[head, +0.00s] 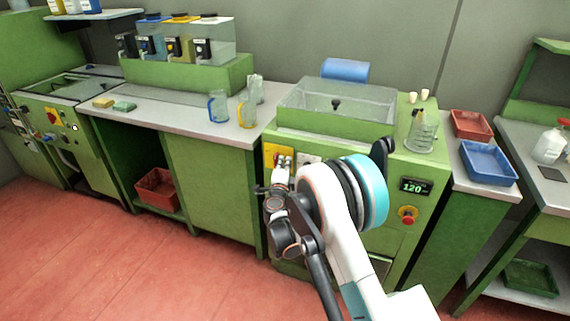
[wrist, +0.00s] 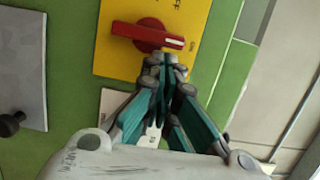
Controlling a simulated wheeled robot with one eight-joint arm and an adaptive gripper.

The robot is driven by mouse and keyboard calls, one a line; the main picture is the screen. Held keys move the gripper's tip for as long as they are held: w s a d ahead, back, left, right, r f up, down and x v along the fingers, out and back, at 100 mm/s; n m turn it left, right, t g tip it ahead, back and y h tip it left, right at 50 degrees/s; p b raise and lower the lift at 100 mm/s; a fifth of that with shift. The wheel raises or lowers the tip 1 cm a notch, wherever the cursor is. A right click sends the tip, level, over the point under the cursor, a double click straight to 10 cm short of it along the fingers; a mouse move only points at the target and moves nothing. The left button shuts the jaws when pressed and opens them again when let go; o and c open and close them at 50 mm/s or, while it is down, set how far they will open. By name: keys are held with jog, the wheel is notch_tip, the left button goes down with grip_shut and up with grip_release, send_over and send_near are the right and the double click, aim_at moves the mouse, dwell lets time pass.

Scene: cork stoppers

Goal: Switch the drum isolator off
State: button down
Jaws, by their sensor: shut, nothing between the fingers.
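The drum isolator is a red rotary knob (wrist: 150,36) on a yellow plate on the green machine front. In the wrist view its handle lies roughly crosswise, with a white mark at its right end. Part of a printed label shows near the top of the plate. In the head view the yellow plate (head: 270,151) shows at the machine's upper left front, and my gripper and wrist hide much of it. My gripper (wrist: 165,64) is shut and empty, its fingertips at the knob's lower edge in the wrist view. I cannot tell whether they touch it.
A glass-lidded tank (head: 337,104) tops the machine. A display (head: 415,186) and red stop button (head: 407,215) are on its right front. Another red knob on yellow (head: 52,117) is on the far-left machine. Jugs (head: 246,110) stand on the counter left. The red floor in front is open.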

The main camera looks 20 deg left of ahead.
jog(key=shift+r+n, duration=0.1)
jog(key=shift+n, duration=0.4)
jog(key=shift+a+r+n+g+h, duration=0.2)
jog(key=shift+n+g+h, duration=0.15)
jog(key=shift+n, duration=0.65)
